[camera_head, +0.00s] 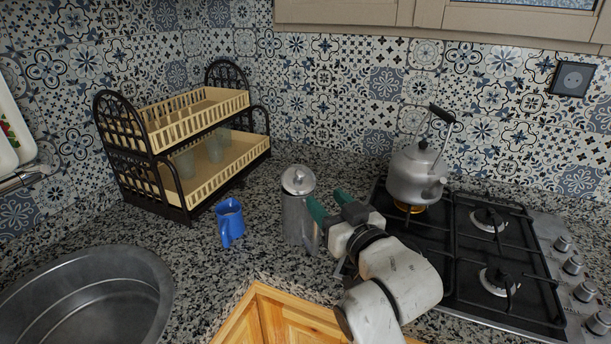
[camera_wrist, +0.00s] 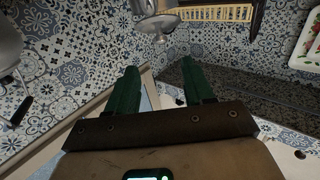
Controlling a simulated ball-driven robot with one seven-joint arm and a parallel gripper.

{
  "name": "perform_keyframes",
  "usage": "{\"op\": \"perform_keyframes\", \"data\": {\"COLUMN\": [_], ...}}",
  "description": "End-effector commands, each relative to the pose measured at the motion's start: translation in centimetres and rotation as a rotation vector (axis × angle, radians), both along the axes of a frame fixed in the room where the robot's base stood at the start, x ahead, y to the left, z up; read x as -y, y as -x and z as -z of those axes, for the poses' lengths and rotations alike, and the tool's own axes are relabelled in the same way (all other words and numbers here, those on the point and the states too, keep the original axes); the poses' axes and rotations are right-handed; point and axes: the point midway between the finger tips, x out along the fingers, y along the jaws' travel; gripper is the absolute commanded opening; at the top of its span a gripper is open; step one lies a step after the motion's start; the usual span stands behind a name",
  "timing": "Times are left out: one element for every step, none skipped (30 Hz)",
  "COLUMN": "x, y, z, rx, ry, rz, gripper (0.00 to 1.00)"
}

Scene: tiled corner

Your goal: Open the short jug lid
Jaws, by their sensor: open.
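A cylindrical steel jug (camera_head: 298,218) stands upright on the counter, with its domed lid (camera_head: 297,180) and small knob on top. The lid looks closed. The jug also shows at the top of the wrist view (camera_wrist: 152,8), upside down, with its lid (camera_wrist: 155,22) and knob pointing down. My gripper (camera_head: 329,203) has two green fingers spread apart with nothing between them. It is right of the jug's upper part, slightly below lid height in the head picture. I cannot tell whether a finger touches the jug. The fingers also show in the wrist view (camera_wrist: 158,65), below the jug.
A small blue jug (camera_head: 231,226) stands left of the steel jug. A two-tier dish rack (camera_head: 215,160) with glasses is behind it. A kettle (camera_head: 412,176) sits on the gas hob (camera_head: 445,250) at right. A sink (camera_head: 85,300) is at lower left.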

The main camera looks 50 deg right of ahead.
Motion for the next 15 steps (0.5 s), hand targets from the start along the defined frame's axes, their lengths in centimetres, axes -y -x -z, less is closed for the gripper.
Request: {"op": "perform_keyframes", "data": {"x": [-0.1, -0.1, 0.0, 0.1, 0.3, 0.5, 0.6, 0.8, 1.1, 1.3, 1.5, 1.8, 2.0, 2.2, 2.5], "y": [-0.2, -0.3, -0.6, -0.8, -1.1, -1.7, -2.1, -2.6, -3.3, -3.8, -4.3, -5.0, -5.6, -6.0, -6.7], "z": [-0.1, -0.2, -0.2, -0.3, -0.3, -0.3, -0.3, -0.4, -0.4, -0.4, -0.4, -0.4, -0.4, -0.3, -0.3], "rx": [0.004, 0.006, 0.006, 0.007, 0.007, 0.006, 0.006, 0.006, 0.006, 0.006, 0.007, 0.007, 0.006, 0.005, 0.005], "ry": [0.001, 0.002, 0.002, 0.002, 0.002, 0.002, 0.002, 0.001, 0.001, 0.001, 0.002, 0.002, 0.002, 0.002, 0.001], "rz": [0.001, 0.002, 0.003, 0.003, 0.003, 0.003, 0.003, 0.003, 0.004, 0.004, 0.004, 0.004, 0.004, 0.004, 0.004], "gripper": [0.52, 0.52, 0.52, 0.52, 0.52, 0.52, 0.52, 0.52, 0.52, 0.52, 0.52, 0.52, 0.52, 0.52, 0.52]}}
